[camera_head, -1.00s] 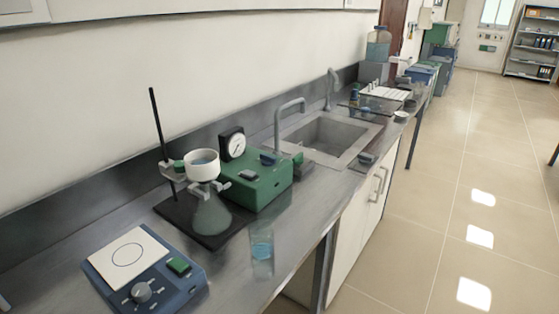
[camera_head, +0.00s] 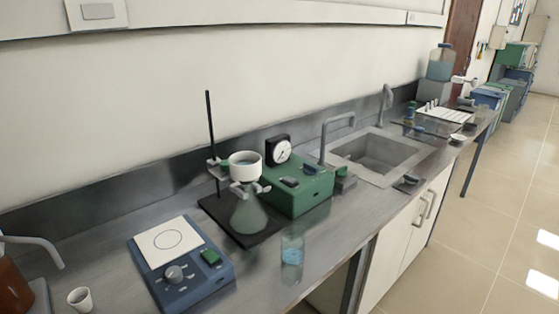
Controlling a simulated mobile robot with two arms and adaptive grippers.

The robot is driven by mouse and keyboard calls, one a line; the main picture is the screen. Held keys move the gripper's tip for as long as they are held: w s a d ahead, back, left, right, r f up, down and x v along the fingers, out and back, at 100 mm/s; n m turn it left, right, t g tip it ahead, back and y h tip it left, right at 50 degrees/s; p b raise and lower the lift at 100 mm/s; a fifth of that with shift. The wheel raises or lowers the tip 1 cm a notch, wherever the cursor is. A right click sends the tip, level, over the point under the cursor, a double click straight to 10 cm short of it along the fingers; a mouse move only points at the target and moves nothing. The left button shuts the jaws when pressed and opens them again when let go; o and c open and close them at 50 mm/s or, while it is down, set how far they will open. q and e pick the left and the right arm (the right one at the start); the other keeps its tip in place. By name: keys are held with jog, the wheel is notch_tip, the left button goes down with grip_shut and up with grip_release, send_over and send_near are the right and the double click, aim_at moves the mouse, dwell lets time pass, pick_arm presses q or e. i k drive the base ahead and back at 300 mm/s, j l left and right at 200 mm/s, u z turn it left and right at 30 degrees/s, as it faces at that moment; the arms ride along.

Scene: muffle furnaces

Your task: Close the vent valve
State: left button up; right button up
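A green vacuum pump box (camera_head: 300,188) with a round black-rimmed gauge (camera_head: 278,151) stands on the bench left of the sink. A small blue part (camera_head: 310,168), perhaps the vent valve, sits on its top; at this size I cannot tell whether it is open or closed. A dark switch-like piece (camera_head: 289,182) lies near it. A filter flask (camera_head: 247,213) with a white funnel (camera_head: 245,166) stands in front on a dark stand base. Neither of my grippers is in view.
A blue hotplate stirrer (camera_head: 195,275) and a glass beaker (camera_head: 291,249) stand near the bench's front edge. A small white cup (camera_head: 80,299) is at the lower left. The sink (camera_head: 372,154) and its taps lie to the right. The floor (camera_head: 465,250) at right is clear.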

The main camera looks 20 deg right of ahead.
aim_at(309, 169)
jog(key=i+l+u, duration=0.15)
jog(key=l+u, duration=0.15)
jog(key=l, duration=0.55)
jog(key=l+u, duration=0.35)
jog(key=l, duration=0.5)
